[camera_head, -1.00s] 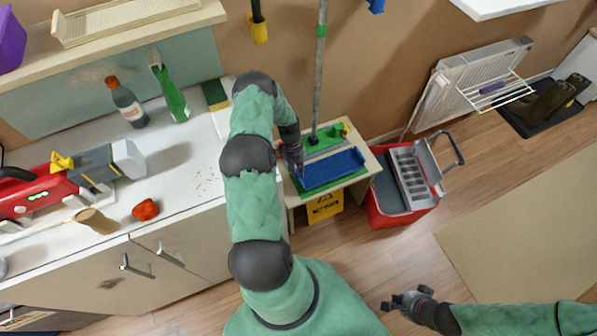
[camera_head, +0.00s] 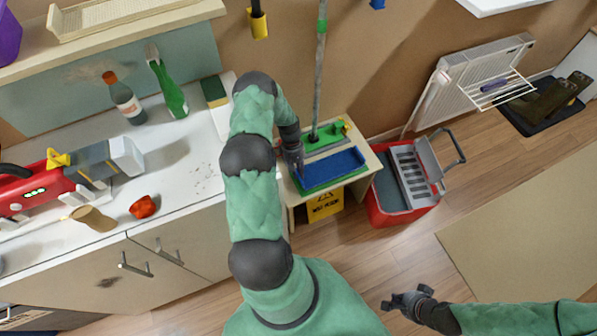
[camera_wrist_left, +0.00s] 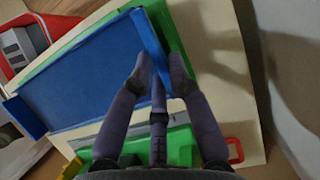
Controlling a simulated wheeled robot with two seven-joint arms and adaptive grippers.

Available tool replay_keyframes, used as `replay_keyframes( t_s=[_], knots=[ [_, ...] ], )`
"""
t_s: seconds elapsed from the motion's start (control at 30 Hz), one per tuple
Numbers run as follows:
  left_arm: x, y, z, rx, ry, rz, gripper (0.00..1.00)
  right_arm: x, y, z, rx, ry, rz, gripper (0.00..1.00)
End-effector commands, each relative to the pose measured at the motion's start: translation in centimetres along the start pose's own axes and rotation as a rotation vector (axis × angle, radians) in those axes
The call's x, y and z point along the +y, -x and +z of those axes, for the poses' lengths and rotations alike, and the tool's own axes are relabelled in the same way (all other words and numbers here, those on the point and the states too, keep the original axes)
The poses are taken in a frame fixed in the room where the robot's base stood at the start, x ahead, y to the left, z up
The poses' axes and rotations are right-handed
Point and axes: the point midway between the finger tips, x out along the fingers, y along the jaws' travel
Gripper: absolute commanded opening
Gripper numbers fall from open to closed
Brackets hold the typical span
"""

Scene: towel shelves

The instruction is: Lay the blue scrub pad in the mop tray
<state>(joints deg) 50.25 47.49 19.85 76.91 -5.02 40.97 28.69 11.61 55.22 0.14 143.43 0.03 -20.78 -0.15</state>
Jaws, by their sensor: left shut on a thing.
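A blue rectangular tray-like piece (camera_head: 335,168) lies on a green base on the low wooden stand, with raised ends. It also fills the left wrist view (camera_wrist_left: 85,75). My left gripper (camera_head: 297,168) is at its left end in the head view. In the left wrist view, the left gripper's fingers (camera_wrist_left: 160,70) are on either side of an upright blue strip (camera_wrist_left: 150,38) and shut on it. I cannot tell whether this strip is the scrub pad or the end wall of the blue piece. My right gripper (camera_head: 398,303) hangs empty over the floor, its fingers apart.
A mop pole (camera_head: 319,75) rises behind the blue piece. A yellow sign (camera_head: 325,205) is below the stand. A red toolbox (camera_head: 381,205) with an open lid stands close on the right. The white counter (camera_head: 190,165) is at left, holding bottles and a red machine.

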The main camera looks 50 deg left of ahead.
Motion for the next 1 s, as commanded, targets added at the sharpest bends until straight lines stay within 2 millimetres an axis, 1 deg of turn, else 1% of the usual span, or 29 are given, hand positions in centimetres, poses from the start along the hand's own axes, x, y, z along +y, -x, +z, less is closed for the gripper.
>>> replay_keyframes(
  t_s=[1.0],
  knots=[
    [0.0, -0.81, -0.34, 0.0, 0.0, 0.0, 0.0, 0.23, -0.65, -0.02, 0.0, 0.0, 0.0, 0.0]
  ],
)
